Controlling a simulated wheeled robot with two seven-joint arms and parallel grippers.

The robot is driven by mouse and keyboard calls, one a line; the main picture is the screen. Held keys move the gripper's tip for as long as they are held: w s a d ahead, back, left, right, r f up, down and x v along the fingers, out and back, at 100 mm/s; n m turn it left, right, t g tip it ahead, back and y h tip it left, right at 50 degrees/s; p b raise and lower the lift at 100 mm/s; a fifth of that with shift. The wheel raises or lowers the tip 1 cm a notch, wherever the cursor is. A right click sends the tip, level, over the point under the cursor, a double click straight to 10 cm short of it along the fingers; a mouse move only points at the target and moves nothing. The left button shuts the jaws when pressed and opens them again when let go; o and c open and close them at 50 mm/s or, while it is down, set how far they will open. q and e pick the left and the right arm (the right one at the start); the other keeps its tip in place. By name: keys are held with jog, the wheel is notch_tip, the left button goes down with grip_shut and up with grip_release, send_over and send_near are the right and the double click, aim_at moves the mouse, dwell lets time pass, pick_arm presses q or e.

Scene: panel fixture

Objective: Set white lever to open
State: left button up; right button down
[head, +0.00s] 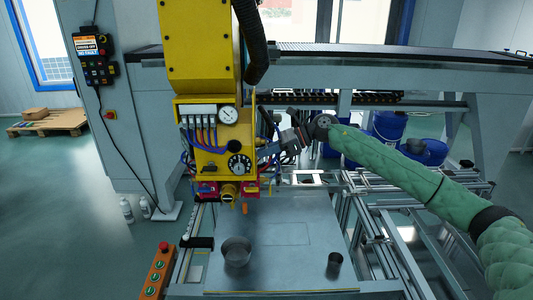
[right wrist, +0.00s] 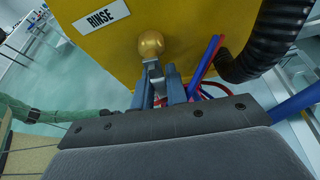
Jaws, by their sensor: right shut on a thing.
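My right gripper (head: 264,152) reaches in from the right to the side of the yellow panel (head: 206,132). In the right wrist view, its fingers (right wrist: 162,82) are shut on the metal stem of a lever with a round brass-coloured knob (right wrist: 150,44). The knob stands just beyond the fingertips, against the yellow panel face, below a white label reading RINSE (right wrist: 102,16). I cannot make out a white lever in either view. The grip itself is too small to see in the head view. My left gripper is not in view.
A thick black hose (right wrist: 262,50) hangs close to the gripper. Below, a grey table (head: 290,265) holds a metal bowl (head: 236,251) and a small cup (head: 334,264).

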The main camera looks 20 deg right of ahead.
jog(key=m+g+b, duration=0.1)
jog(key=s+m+g+y+b, duration=0.1)
jog(key=m+b, duration=0.1)
jog(key=shift+a+r+m, duration=0.1)
jog(key=shift+m, duration=0.2)
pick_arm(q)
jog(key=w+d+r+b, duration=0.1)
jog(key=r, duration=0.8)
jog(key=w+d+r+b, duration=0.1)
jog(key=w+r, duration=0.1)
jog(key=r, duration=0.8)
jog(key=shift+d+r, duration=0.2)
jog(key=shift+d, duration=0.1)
pick_arm(e)
jog(key=shift+s+a+r+m+g+y, duration=0.1)
jog(key=shift+s+r+m+g+y, duration=0.35)
jog(key=shift+m, duration=1.05)
jog(key=shift+s+a+r+m+g+y, duration=0.1)
jog(key=shift+r+m+g+y, duration=0.6)
jog(key=shift+m, duration=0.8)
jog(key=shift+s+r+m+g+y, duration=0.3)
jog(key=shift+m+y, duration=0.45)
jog(key=shift+m, duration=0.75)
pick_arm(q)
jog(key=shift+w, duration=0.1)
pick_arm(e)
jog(key=shift+w, duration=0.15)
jog(key=c, duration=1.4)
grip_release()
jog(key=shift+f, duration=0.1)
